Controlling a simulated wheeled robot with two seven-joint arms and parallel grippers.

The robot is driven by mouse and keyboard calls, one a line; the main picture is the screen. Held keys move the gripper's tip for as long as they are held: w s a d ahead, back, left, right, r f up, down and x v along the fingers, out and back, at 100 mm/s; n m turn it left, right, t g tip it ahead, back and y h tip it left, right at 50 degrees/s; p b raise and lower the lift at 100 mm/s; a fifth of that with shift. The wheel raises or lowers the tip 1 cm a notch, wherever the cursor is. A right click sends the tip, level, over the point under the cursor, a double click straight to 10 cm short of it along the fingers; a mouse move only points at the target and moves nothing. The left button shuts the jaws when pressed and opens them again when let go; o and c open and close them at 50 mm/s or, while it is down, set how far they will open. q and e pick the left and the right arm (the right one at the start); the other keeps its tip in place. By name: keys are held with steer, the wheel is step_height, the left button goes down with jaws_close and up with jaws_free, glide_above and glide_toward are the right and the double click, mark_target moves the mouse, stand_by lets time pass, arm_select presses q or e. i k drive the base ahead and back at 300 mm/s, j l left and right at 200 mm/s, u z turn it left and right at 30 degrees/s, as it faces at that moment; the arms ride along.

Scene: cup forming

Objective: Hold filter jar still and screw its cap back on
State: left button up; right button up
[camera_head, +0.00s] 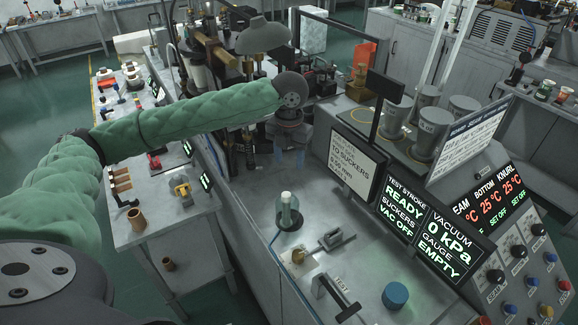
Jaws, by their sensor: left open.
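A pale, clear jar (287,212) with a whitish top stands upright in a dark round seat on the grey bench top (345,270); I take it for the filter jar. A blue round piece (395,295), which looks like the cap, sits apart from it on the bench, to the lower right. My left gripper (289,158) hangs at the end of the green-sleeved arm, pointing down, above and behind the jar in the picture. Its pale fingers are apart, with nothing seen between them. My right gripper is not in view.
A small grey clamp-like part (336,238), a brass fitting (298,257) and a black-handled lever (346,310) are near the jar. Display screens (430,235) edge the bench on the right. Metal canisters (430,130) stand behind. A side table (150,225) is at left.

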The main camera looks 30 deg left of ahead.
mark_target(287, 216)
steer(key=k+j, duration=0.75)
steer(key=k, duration=0.1)
